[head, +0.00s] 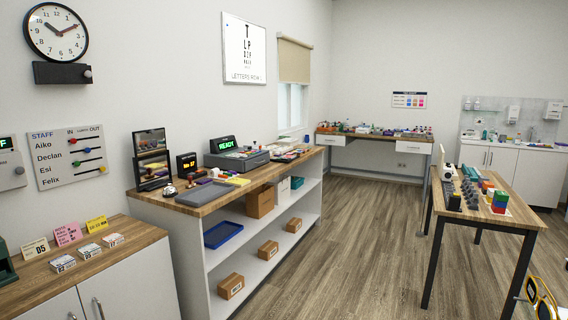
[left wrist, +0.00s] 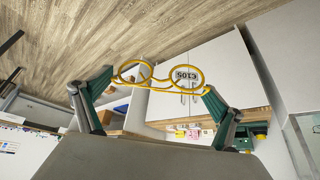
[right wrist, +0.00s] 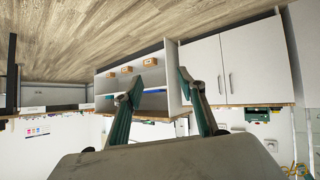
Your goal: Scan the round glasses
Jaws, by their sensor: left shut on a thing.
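The round glasses (left wrist: 160,77) have thin yellow frames. In the left wrist view they span the gap between the fingers of my left gripper (left wrist: 157,84), which is shut on them. A pale tag (left wrist: 183,76) with dark characters shows at the right lens. In the head view the glasses (head: 541,293) are at the bottom right corner, partly cut off. A grey device (head: 238,160) with a green READY display (head: 223,145) stands on the wooden counter (head: 190,205). My right gripper (right wrist: 158,82) is open and empty in the right wrist view.
A low cabinet (head: 118,262) with small cards stands at the front left. Cardboard boxes (head: 231,286) and a blue tray (head: 222,234) sit on the counter's shelves. A table (head: 520,208) with coloured blocks stands at right. The floor between is clear.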

